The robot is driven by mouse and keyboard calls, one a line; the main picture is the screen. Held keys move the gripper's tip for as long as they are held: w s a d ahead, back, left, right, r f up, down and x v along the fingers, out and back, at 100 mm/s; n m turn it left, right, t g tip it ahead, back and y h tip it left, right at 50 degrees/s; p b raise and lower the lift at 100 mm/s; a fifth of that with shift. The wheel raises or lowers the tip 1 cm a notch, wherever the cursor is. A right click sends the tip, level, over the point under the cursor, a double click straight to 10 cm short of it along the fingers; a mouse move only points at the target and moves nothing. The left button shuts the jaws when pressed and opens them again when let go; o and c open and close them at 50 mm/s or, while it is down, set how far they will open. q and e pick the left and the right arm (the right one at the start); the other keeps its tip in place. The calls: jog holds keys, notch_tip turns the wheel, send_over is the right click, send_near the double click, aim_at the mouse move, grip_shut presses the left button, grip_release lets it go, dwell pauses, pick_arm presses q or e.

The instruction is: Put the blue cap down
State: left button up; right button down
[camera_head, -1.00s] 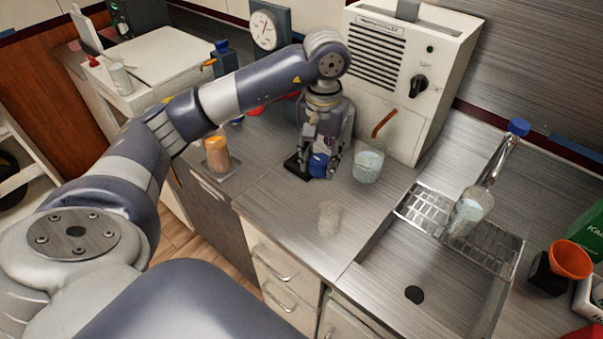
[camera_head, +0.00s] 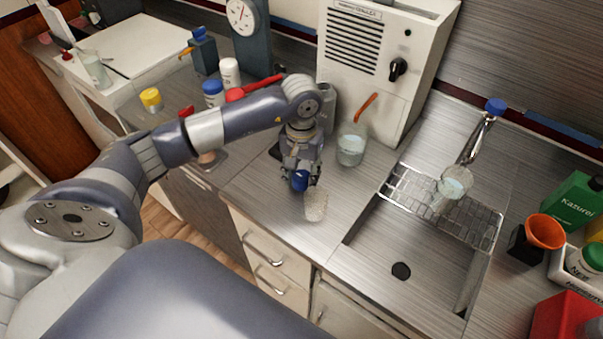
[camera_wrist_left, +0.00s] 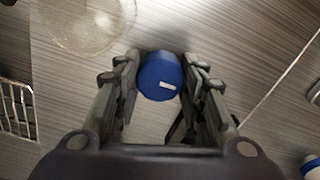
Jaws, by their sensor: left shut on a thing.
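The blue cap (camera_head: 300,180) is held between the fingertips of my left gripper (camera_head: 300,168), over the steel counter near its front edge. In the left wrist view the blue cap (camera_wrist_left: 160,78) sits between the two fingers, with a small white mark on its face. The left gripper (camera_wrist_left: 160,85) is shut on it. A clear, textured glass piece (camera_head: 315,204) stands on the counter just right of and in front of the cap. I cannot tell how high the cap is above the counter. My right gripper is not in view.
A beaker of liquid (camera_head: 351,148) stands behind the gripper, by the white chiller (camera_head: 375,70). The sink (camera_head: 420,255) with a wire rack (camera_head: 408,192) lies to the right. Bare counter (camera_head: 262,198) lies left of the gripper. Bottles (camera_head: 213,93) stand behind the arm.

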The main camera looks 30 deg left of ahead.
aim_at(302, 177)
pick_arm(q)
jog(key=shift+f+b, duration=0.2)
jog(key=shift+b, duration=0.1)
jog(key=o, duration=1)
jog(key=shift+r, duration=0.1)
jog(key=shift+r+p, duration=0.15)
jog(key=shift+p, duration=0.15)
jog(key=shift+w+r, duration=0.1)
jog(key=shift+r, duration=0.15)
notch_tip(302, 177, up, 12)
jog(key=b, duration=0.3)
jog(key=shift+f, duration=0.25)
